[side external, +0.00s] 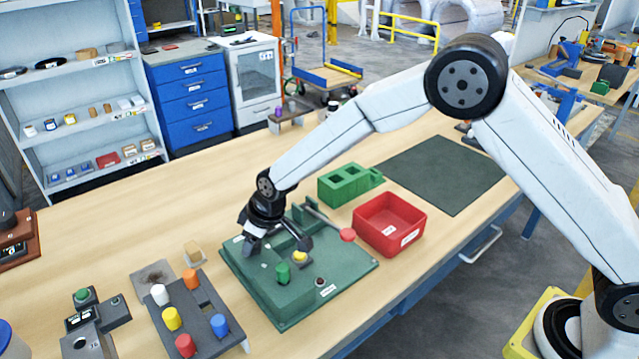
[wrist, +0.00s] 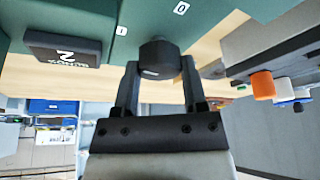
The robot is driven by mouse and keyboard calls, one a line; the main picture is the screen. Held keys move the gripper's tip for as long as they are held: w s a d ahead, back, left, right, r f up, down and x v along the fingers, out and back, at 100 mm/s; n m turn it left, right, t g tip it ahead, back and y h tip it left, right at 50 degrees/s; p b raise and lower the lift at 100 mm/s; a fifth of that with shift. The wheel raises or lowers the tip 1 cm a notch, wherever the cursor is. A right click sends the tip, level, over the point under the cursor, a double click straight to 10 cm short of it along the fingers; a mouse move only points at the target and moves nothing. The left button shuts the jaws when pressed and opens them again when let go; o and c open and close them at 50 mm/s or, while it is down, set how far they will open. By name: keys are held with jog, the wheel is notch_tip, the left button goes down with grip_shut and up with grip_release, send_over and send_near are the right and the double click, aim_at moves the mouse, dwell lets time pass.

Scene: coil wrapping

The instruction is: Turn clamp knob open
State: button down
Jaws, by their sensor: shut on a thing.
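The clamp knob (wrist: 158,58) is a dark faceted knob on the green fixture (wrist: 85,15), with a small light mark on its face. Small white labels marked 1 and 0 sit on the fixture near it. My gripper (wrist: 160,70) is shut on the knob, one finger on each side. In the side external view my gripper (side external: 250,243) is down at the back left of the green fixture (side external: 335,287) and hides the knob there. The fixture carries a green cylinder (side external: 283,273) and a yellow piece (side external: 300,256).
A rod with a red end (side external: 347,235) lies at the fixture's back edge. A red bin (side external: 392,222) and a green block (side external: 344,186) stand behind. A dark rack with coloured pegs (side external: 190,318) is at the front left. A dark mat (side external: 442,172) lies clear at the back right.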

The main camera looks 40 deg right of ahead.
jog(key=shift+m+h, duration=0.5)
jog(key=shift+m, duration=1.2)
jog(key=shift+c, duration=0.7)
grip_release()
jog(key=shift+r, duration=0.1)
jog(key=a+v, duration=0.1)
jog(key=v, duration=0.6)
jog(key=shift+s+d+r, duration=0.25)
jog(key=shift+s+d, duration=0.05)
jog(key=shift+d, duration=0.15)
